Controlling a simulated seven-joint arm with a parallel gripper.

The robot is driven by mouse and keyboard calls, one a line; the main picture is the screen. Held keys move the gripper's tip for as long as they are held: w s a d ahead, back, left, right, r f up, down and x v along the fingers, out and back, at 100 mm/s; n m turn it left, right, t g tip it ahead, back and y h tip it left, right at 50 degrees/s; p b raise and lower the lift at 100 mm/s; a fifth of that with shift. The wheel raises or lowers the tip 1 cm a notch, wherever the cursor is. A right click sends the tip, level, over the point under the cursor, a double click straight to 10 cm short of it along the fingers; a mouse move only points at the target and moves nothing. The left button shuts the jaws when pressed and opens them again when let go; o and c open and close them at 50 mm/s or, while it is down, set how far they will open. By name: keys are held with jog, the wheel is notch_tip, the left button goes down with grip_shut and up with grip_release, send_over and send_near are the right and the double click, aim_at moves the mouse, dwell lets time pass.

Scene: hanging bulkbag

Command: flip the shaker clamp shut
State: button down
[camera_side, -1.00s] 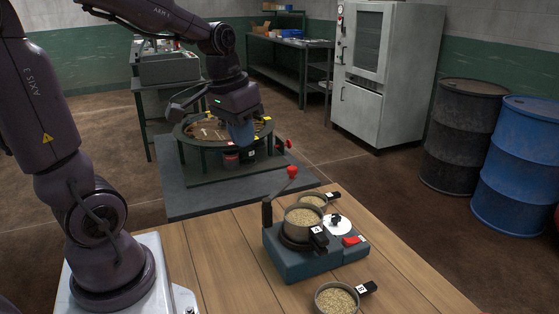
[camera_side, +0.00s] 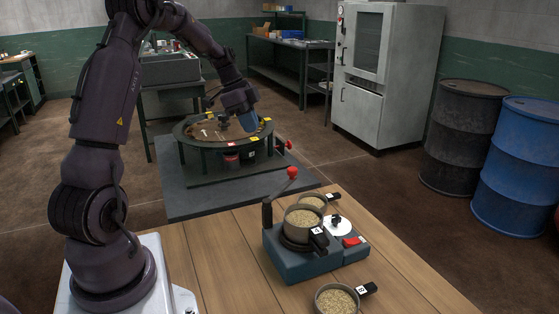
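The shaker (camera_side: 318,262) is a blue-grey box on the wooden table, with a pan of grain (camera_side: 303,222) seated on top. Its clamp looks like the dark upright lever (camera_side: 267,213) at its left. My gripper (camera_side: 247,122) is far behind the shaker, over the round green-framed stand. A blue piece (camera_side: 248,121) shows at its lower end. The fingers are too small and covered to tell whether they are open or shut on it.
The round stand (camera_side: 188,150) sits on a grey platform beyond the table (camera_side: 225,268). A pan marked 8 (camera_side: 337,300) is at the table's front, and another pan (camera_side: 313,199) is behind the shaker. The table's left part is clear. Drums (camera_side: 520,165) stand at the right.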

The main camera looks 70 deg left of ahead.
dwell(0.4)
jog(key=w+d+f, duration=0.5)
jog(key=w+f, duration=0.1)
jog(key=f, duration=0.3)
jog(key=shift+f, duration=0.15)
jog(key=shift+w+d, duration=0.1)
dwell(0.4)
jog(key=shift+w+d+m, duration=0.15)
jog(key=shift+d+m, duration=0.05)
jog(key=shift+m, duration=0.3)
